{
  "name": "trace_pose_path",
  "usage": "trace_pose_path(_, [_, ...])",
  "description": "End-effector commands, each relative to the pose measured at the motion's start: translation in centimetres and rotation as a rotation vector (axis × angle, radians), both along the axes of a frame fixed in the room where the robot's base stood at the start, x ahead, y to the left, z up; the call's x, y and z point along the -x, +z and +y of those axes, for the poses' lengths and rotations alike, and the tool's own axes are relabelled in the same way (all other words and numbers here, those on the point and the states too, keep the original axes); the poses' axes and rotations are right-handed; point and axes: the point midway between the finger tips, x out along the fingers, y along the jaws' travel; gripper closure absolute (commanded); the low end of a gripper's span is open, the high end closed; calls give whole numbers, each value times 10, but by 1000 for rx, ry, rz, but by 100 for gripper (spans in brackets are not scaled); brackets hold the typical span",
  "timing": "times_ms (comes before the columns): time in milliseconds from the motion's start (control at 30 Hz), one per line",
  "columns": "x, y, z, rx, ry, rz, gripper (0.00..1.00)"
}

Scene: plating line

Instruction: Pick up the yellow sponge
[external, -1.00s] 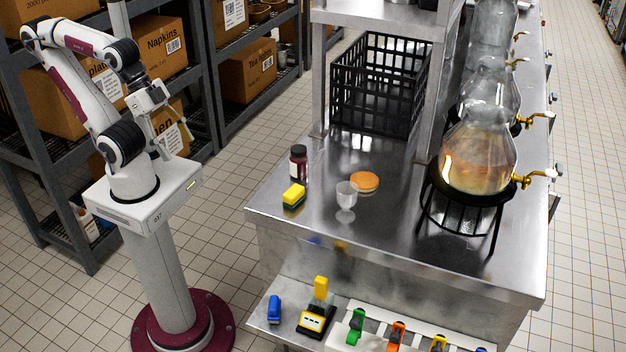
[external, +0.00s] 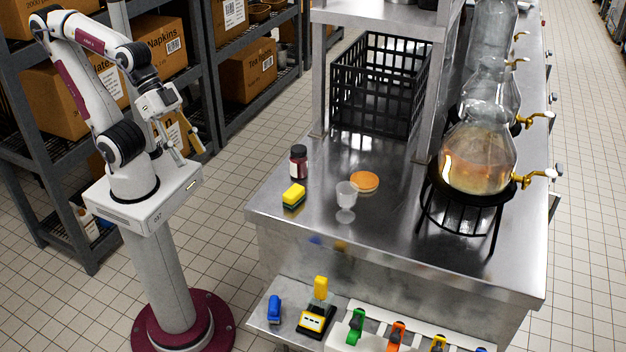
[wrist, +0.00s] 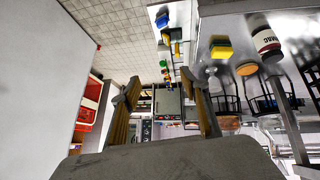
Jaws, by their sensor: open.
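The yellow sponge (external: 293,193), with a dark green underside, lies on the steel counter near its left front edge in the external view. It also shows in the wrist view (wrist: 221,47) at the upper right. My gripper (external: 186,157) is to the left of the counter, well apart from the sponge, with floor and shelving behind it. In the wrist view its two fingers (wrist: 168,98) stand wide apart with nothing between them.
A dark jar (external: 298,163) stands just behind the sponge. A clear cup (external: 346,194) and an orange disc (external: 364,181) are to its right. A black crate (external: 380,85) stands farther back. Glass vessels on a black stand (external: 462,200) are at the right.

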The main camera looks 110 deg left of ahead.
Motion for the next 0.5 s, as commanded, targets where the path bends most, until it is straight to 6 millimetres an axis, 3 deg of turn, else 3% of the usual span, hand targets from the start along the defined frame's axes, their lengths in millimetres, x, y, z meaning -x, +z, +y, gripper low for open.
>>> trace_pose_path(200, [-59,15,-24,102,27,-95,55])
trace_pose_path(500, [-137,31,-42,215,117,-221,55])
